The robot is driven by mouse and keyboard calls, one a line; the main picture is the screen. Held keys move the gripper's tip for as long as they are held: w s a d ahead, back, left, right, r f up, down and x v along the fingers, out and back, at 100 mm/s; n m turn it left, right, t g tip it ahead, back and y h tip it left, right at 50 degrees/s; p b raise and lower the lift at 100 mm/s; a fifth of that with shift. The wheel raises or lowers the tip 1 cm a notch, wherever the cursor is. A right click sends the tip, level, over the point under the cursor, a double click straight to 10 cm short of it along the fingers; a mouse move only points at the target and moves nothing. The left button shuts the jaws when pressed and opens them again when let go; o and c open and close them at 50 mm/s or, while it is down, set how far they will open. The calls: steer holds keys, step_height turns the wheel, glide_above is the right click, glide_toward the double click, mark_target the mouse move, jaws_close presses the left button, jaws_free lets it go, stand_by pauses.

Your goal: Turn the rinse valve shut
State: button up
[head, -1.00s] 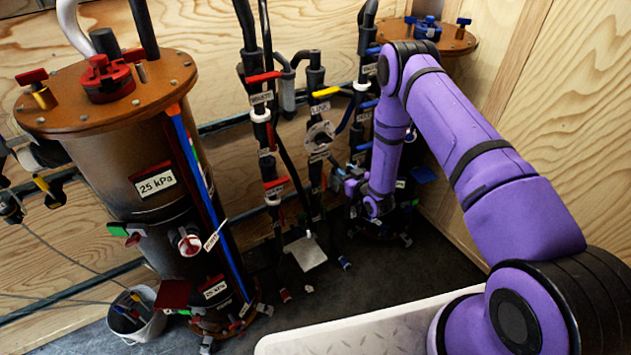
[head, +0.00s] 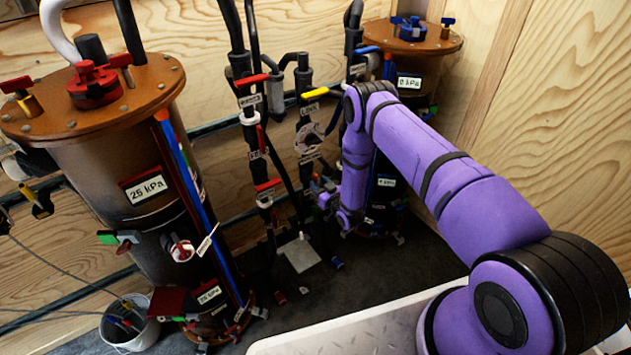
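Several valves with coloured lever handles sit on upright black pipes between two tanks. Their small tags are too blurred for me to tell which one is the rinse valve. A red handle (head: 252,80) lies crosswise on the left pipe, with a second red handle (head: 267,185) lower down. A yellow handle (head: 315,92) tops the middle pipe, and a blue handle (head: 367,49) is on the right pipe. My gripper (head: 320,186) is low beside the middle pipe, pointing left. Its fingers are small and partly lost among the fittings. I cannot see whether it touches a handle.
A large brown tank (head: 105,185) reading 25 kPa stands at left. A second tank (head: 432,48), with a 0 kPa label, stands behind my arm. A bucket (head: 130,328) holds coloured-handled items.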

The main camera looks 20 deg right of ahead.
steer(key=shift+x, duration=1.3)
steer(key=shift+c, duration=0.2)
jaws_close()
